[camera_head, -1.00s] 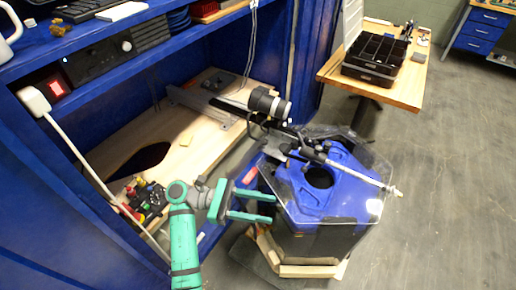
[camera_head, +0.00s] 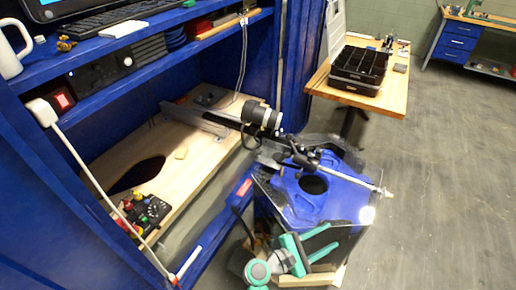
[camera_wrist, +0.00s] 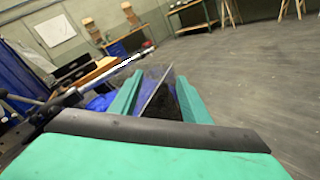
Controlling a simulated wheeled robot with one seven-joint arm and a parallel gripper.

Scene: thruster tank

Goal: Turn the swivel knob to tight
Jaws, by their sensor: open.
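A blue tank (camera_head: 335,190) with clear side panels and a round opening stands on the floor at lower centre. A silver rod (camera_head: 345,176) held in black clamps (camera_head: 303,158) crosses above it, beside a black cylindrical device (camera_head: 262,116). Small knob-like parts show on the clamps, but I cannot tell which is the swivel knob. My gripper (camera_head: 334,238) is open, low at the tank's near side and below the rod. In the wrist view, a clear panel edge (camera_wrist: 157,92) shows between the green fingers (camera_wrist: 160,76). The rod (camera_wrist: 125,62) shows to their left.
A blue workbench (camera_head: 60,190) with a wooden surface (camera_head: 185,150) stands left, holding a small control box (camera_head: 148,212) with coloured knobs. A wooden table (camera_head: 390,97) with black trays (camera_head: 360,68) stands behind the tank. The floor at right is clear.

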